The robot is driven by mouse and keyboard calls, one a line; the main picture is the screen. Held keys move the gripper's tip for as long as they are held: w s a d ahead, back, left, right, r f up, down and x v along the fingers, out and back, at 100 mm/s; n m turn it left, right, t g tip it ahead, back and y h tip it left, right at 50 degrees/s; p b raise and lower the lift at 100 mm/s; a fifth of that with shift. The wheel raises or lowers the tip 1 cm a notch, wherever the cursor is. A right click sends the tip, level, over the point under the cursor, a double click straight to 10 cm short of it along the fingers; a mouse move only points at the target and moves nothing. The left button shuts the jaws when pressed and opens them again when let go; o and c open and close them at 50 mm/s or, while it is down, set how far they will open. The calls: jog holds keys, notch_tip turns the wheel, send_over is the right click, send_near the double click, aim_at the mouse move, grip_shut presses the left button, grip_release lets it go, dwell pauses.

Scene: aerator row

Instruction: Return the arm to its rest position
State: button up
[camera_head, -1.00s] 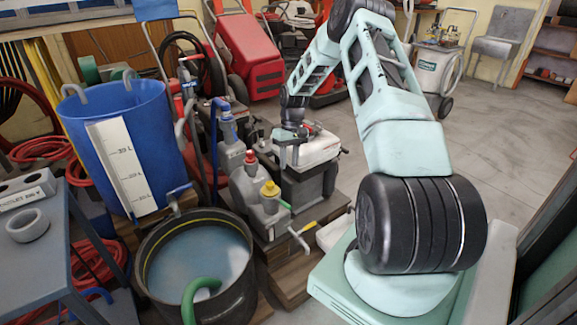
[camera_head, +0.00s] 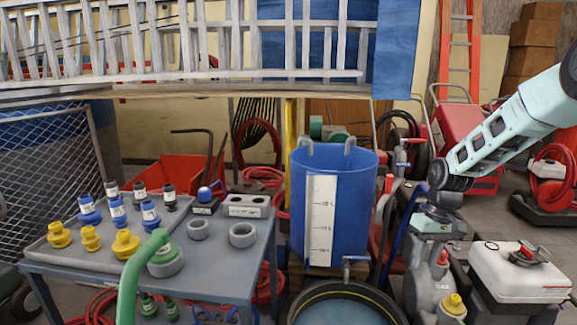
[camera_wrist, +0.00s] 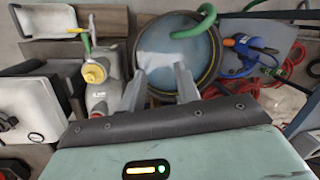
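My arm comes in from the right in the head view, and my gripper (camera_head: 436,218) hangs low above the grey aerator bodies. In the wrist view my gripper (camera_wrist: 159,72) shows two grey fingers standing apart with nothing between them. Beyond the fingers lies the round dark tub (camera_wrist: 214,76) of water. A grey unit with a yellow cap (camera_wrist: 94,74) is to the left of the fingers. No contact between the fingers and any of these shows.
A grey-blue cart (camera_head: 215,272) at left carries yellow, blue and dark fittings and grey rings. A blue bucket (camera_head: 359,190) with a litre scale stands behind the dark tub (camera_head: 300,300). A white-topped machine (camera_head: 510,275) is at lower right. A ladder (camera_head: 200,75) lies across the back.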

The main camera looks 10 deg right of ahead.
jog(key=s+a+r+n+h, duration=0.15)
jog(key=s+a+r, duration=0.35)
jog(key=a, duration=0.5)
jog(key=s+a+r+n+y, duration=0.1)
jog(key=s+a+r+n, duration=0.2)
jog(key=s+a, duration=0.65)
jog(key=s+a+r+n+t, duration=0.1)
jog(key=s+a, duration=0.2)
jog(key=s, duration=0.5)
jog(key=s+a+r+n, duration=0.1)
jog(key=s+a+n, duration=0.1)
jog(key=s+a, duration=0.35)
notch_tip(320, 180, up, 14)
jog(key=s+d+p, duration=0.1)
jog(key=d+p, duration=0.1)
jog(key=p, duration=1.2)
jog(key=shift+s+d+r+h, duration=0.15)
jog(key=shift+s+r+h, duration=0.1)
jog(key=shift+h, duration=0.1)
